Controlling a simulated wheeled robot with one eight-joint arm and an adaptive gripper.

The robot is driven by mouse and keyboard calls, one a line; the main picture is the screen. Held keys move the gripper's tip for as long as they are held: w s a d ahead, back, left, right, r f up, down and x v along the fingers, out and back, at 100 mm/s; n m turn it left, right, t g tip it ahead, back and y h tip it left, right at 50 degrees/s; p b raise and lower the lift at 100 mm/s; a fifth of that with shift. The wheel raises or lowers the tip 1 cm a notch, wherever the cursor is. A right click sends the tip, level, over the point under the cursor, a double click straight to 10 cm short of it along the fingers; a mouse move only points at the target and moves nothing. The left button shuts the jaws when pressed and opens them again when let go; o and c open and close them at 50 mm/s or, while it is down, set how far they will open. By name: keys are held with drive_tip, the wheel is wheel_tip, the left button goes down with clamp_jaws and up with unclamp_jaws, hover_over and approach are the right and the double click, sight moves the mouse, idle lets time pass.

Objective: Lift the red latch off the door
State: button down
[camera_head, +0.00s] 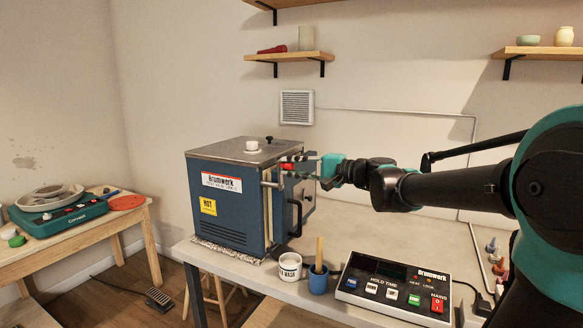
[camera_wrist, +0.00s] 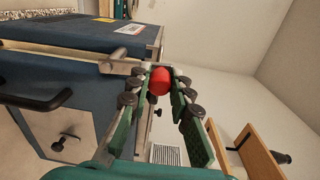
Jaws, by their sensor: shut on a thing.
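The red latch (camera_wrist: 159,81) shows in the wrist view as a rounded red end between the fingers of my gripper (camera_wrist: 162,88). My gripper is shut on it. In the head view the red latch (camera_head: 287,166) is a small red piece at the upper front edge of the blue kiln (camera_head: 228,210), and my gripper (camera_head: 300,165) reaches it from the right. The kiln door (camera_head: 300,199) is on the kiln's right side, with a black handle (camera_head: 296,218). It appears closed. Whether the latch touches its bracket is hidden by the fingers.
A white mug (camera_head: 290,267), a blue cup (camera_head: 318,280) with a wooden tool, and a control box (camera_head: 396,287) stand in front on the table. A white knob (camera_head: 252,146) is on the kiln top. Shelves (camera_head: 290,56) hang above on the wall.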

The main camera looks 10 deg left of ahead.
drive_tip(key=shift+s+f, duration=0.1)
drive_tip(key=c, duration=1.4)
unclamp_jaws()
drive_tip(key=shift+o, duration=0.2)
drive_tip(key=v, duration=1.2)
